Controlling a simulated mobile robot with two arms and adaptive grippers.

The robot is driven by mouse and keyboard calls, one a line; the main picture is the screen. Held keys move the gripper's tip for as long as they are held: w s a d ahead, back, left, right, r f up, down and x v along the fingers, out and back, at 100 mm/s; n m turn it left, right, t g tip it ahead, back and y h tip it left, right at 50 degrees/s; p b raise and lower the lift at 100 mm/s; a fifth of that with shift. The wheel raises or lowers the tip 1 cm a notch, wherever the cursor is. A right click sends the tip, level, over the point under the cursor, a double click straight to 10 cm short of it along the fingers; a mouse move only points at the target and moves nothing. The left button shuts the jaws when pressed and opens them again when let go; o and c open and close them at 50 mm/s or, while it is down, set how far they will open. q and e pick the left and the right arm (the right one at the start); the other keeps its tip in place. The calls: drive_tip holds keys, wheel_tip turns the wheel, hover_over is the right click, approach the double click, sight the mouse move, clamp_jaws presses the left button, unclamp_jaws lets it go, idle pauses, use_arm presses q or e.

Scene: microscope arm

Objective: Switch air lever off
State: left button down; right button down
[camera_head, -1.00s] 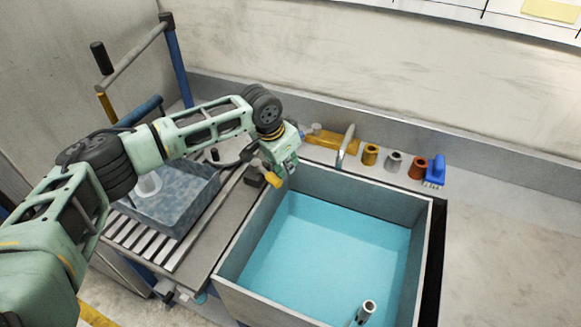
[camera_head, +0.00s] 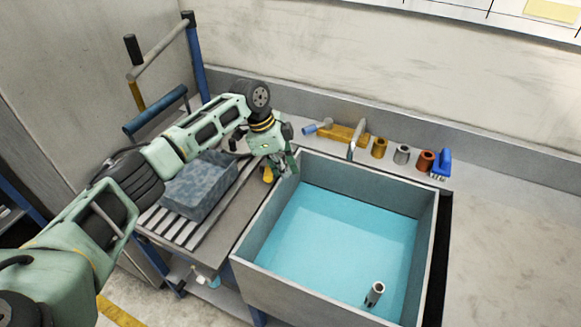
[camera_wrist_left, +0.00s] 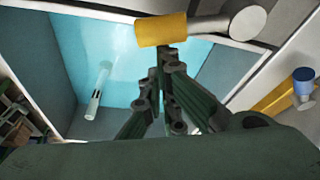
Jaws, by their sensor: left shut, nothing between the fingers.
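A yellow-handled lever (camera_head: 268,174) stands at the left rim of the sink, partly hidden behind my left gripper (camera_head: 289,168). In the left wrist view its yellow grip (camera_wrist_left: 161,30) and thick grey shaft (camera_wrist_left: 213,24) lie just beyond my fingertips (camera_wrist_left: 163,62). The fingers are shut and empty; I cannot tell whether they touch the grip. A second handle, blue-ended (camera_head: 318,127), lies by a yellow bar (camera_head: 346,134) behind the sink. The frames do not show clearly which one is the air lever. My right gripper is not in view.
The sink (camera_head: 437,230) holds blue water and an upright metal tube (camera_head: 374,294). A grey-blue basin (camera_head: 198,187) sits on the slatted rack at left. Several small cylinders, one orange (camera_head: 425,161), and a blue brush (camera_head: 441,164) stand behind the sink. The right counter is clear.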

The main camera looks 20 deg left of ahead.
sight(270, 176)
use_arm(q)
drive_tip(key=s+a+m, duration=0.1)
drive_tip(key=a+m+g, duration=0.1)
drive_tip(key=shift+s+a+m, duration=0.35)
drive_tip(key=shift+a+m, duration=0.05)
drive_tip(key=shift+s+a, duration=0.1)
drive_tip(key=shift+a, duration=0.15)
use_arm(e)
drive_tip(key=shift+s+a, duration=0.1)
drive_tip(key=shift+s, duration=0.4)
